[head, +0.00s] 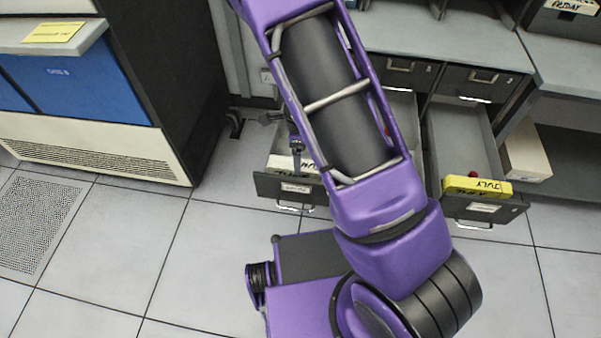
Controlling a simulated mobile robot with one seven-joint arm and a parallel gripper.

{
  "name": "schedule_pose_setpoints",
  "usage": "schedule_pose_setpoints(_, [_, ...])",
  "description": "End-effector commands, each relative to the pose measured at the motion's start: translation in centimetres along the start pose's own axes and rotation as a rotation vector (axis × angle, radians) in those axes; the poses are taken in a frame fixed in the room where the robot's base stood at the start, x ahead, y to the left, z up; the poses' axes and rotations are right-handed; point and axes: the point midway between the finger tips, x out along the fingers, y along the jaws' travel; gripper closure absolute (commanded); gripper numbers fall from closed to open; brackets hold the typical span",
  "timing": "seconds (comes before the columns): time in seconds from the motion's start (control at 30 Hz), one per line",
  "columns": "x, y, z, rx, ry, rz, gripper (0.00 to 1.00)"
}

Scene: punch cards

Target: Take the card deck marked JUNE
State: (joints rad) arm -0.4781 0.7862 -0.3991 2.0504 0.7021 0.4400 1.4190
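A pale card deck (287,163) lies at the front of the open left drawer (272,186). Its dark marking is partly covered and looks like part of JUNE. My purple arm crosses the middle of the head view and hides much of that drawer. A dark, narrow part that seems to be my gripper (297,147) shows beside the arm, over the drawer by the deck. Its fingers are mostly hidden, so I cannot tell whether it is open or touches the deck.
A yellow deck marked JULY (478,187) lies at the front of the open right drawer (462,130). A pale box (527,150) stands right of it. A desk (440,35) is above the drawers. A blue-and-cream cabinet (90,100) stands left. The tiled floor between is clear.

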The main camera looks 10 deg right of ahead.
Motion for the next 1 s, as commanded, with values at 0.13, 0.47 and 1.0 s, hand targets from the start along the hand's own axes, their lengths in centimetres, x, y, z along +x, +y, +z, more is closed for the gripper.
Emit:
schedule_pose_setpoints(0.13, [2.7,0.3,-0.3,0.001,0.002,0.003,0.12])
schedule_pose_setpoints(0.47, [4.0,0.2,-0.2,-0.001,0.000,0.000,0.12])
schedule_pose_setpoints(1.0, [4.0,0.2,-0.2,0.000,0.000,0.000,1.00])
